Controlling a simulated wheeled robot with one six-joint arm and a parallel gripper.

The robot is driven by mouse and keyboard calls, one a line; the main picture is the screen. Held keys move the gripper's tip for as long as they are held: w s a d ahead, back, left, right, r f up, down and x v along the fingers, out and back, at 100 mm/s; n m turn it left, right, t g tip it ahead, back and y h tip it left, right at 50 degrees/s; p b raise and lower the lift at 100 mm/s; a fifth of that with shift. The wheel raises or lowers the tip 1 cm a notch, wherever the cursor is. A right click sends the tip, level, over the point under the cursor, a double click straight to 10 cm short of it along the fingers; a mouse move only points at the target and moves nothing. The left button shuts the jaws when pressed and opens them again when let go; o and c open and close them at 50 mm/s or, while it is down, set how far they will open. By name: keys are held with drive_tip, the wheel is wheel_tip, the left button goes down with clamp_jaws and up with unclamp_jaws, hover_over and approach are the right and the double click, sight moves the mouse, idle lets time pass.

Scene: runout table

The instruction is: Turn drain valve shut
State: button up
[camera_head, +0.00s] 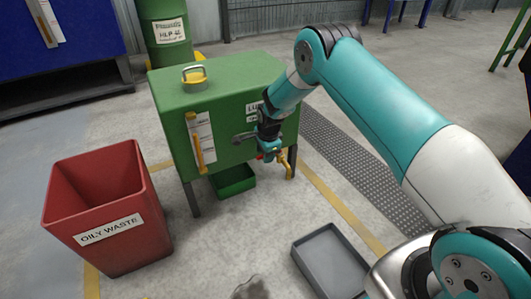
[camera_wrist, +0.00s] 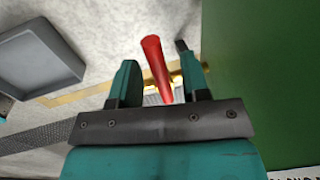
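The drain valve is a brass tap (camera_head: 286,163) on the lower right front of a green tank (camera_head: 175,105). Its red lever (camera_wrist: 156,62) stands between the fingers of my gripper (camera_wrist: 157,56) in the wrist view, with gaps on both sides. Part of the brass body (camera_wrist: 177,79) shows behind the lever. In the head view, my gripper (camera_head: 268,153) is close to the tank front and hides most of the lever; only a little red shows. The fingers are apart and not closed on the lever.
A green drip tray (camera_head: 232,182) sits under the tank. A red oily waste bin (camera_head: 110,205) stands at left. A grey tray (camera_head: 330,262) lies on the floor in front; it also shows in the wrist view (camera_wrist: 38,58). A green drum (camera_head: 165,35) stands behind.

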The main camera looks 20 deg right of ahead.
drive_tip(key=s+r+p, duration=0.3)
drive_tip(key=r+p, duration=0.4)
drive_tip(key=r, duration=1)
drive_tip(key=shift+s+d+p, duration=0.15)
drive_tip(key=shift+s+p, duration=0.05)
drive_tip(key=shift+p, duration=0.15)
drive_tip(key=shift+r, duration=0.1)
